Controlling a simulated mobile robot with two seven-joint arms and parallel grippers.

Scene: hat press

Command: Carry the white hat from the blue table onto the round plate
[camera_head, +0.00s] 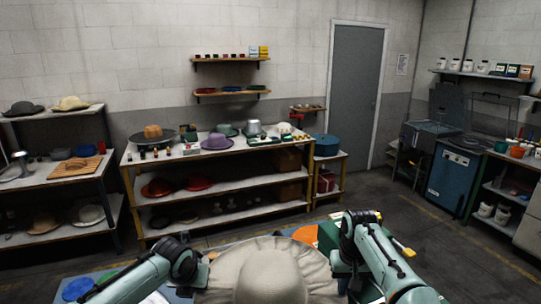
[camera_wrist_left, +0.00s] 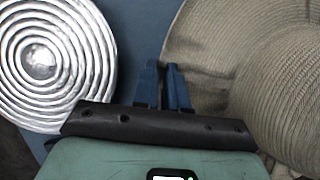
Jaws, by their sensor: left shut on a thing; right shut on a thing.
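The white hat (camera_head: 270,272) is at the bottom centre of the head view, crown up, with a wide wavy brim; its near part is cut off. My left gripper (camera_head: 204,270) is at the left edge of the brim and my right gripper (camera_head: 338,268) at the right edge, both shut on it. The left wrist view shows my left fingers (camera_wrist_left: 163,68) close together at the brim of the woven hat (camera_wrist_left: 230,70). A round silver plate (camera_wrist_left: 40,50) with concentric rings lies left of these fingers, apart from the hat. I cannot tell the hat's height above the blue table (camera_wrist_left: 132,20).
A blue disc (camera_head: 78,288) is at the lower left. An orange disc (camera_head: 305,235) and a green box (camera_head: 328,236) are just beyond the hat. A shelf bench (camera_head: 225,150) with more hats stands farther back; floor shows between.

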